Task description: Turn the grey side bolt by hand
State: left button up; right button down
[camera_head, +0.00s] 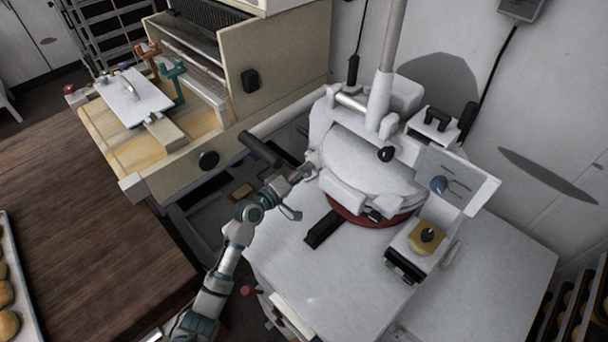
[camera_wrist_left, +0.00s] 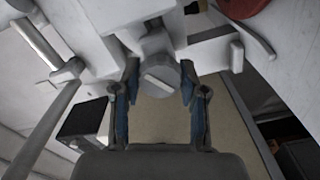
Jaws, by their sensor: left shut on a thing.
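The grey side bolt (camera_wrist_left: 160,80) is a short round knob with a pale bar across its face. In the left wrist view it sits between the two blue-lined fingers of my left gripper (camera_wrist_left: 160,92), which is shut on it. In the head view my left gripper (camera_head: 302,173) reaches the left side of the white machine (camera_head: 365,165). The bolt is too small and covered to make out there. My right gripper is not in view.
A red round base (camera_head: 365,215) lies under the machine on the white table (camera_head: 350,285). A dark handle bar (camera_head: 260,150) is close above my left wrist. A cream machine (camera_head: 265,75) stands at the left, behind a brown wooden table (camera_head: 90,235).

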pick_arm(q)
jog(key=m, duration=0.1)
jog(key=m+b, duration=0.1)
jog(key=m, duration=0.1)
jog(key=m+b, duration=0.1)
jog(key=shift+f+m, duration=0.3)
jog(key=shift+m, duration=0.1)
jog(key=shift+r+m+b, duration=0.1)
jog(key=shift+m+b, duration=0.45)
jog(key=shift+m, duration=0.35)
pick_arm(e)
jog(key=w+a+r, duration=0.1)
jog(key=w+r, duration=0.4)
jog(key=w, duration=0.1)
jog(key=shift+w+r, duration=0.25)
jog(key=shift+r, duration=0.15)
pick_arm(q)
jog(key=o, duration=1.2)
jog(key=shift+r, duration=0.15)
jog(key=shift+c, duration=0.2)
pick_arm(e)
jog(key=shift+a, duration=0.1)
pick_arm(q)
jog(key=shift+a, duration=0.1)
jog(key=v, duration=1.2)
